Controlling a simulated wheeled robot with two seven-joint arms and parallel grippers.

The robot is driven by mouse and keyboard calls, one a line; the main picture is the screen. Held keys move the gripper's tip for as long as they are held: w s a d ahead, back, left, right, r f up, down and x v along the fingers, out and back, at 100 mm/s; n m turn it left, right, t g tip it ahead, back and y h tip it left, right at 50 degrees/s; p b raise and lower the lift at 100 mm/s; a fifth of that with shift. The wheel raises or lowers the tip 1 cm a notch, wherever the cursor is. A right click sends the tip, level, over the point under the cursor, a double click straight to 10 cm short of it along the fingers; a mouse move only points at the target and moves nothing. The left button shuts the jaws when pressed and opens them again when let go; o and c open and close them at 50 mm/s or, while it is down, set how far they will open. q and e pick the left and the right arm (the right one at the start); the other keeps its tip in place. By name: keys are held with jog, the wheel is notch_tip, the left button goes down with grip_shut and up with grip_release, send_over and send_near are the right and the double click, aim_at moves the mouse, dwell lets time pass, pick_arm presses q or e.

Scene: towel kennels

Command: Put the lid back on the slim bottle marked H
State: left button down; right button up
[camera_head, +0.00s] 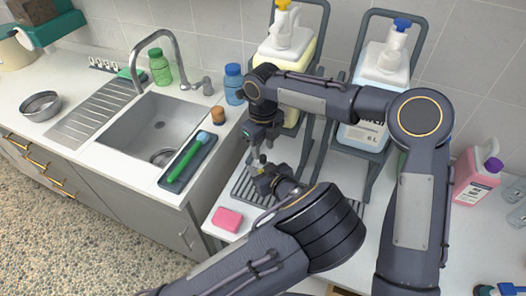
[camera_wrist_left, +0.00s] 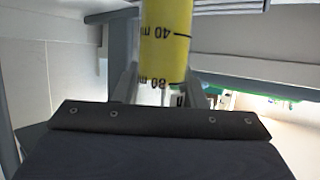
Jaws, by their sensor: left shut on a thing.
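My left gripper (camera_head: 262,171) is over the grooved grey drain tray (camera_head: 246,188) in the head view. In the left wrist view its fingers (camera_wrist_left: 160,88) are shut on a slim yellow cylinder (camera_wrist_left: 166,40) with black scale marks that read upside down. A dark mark at its lower end is cut off, so I cannot read a letter H. In the head view only a small yellow spot of it shows between the grippers. My right gripper (camera_head: 257,158) points down just above the left one. Whether it is open or holds a lid is too small to tell.
Two large pump bottles, yellow (camera_head: 286,45) and pale blue (camera_head: 378,75), stand in dark racks behind my arms. The sink (camera_head: 160,125) is at left, with a grey tray (camera_head: 188,165) beside it. A pink sponge (camera_head: 227,219) lies in front. A pink jug (camera_head: 476,178) stands right.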

jog(key=shift+r, duration=0.65)
jog(key=shift+c, duration=0.5)
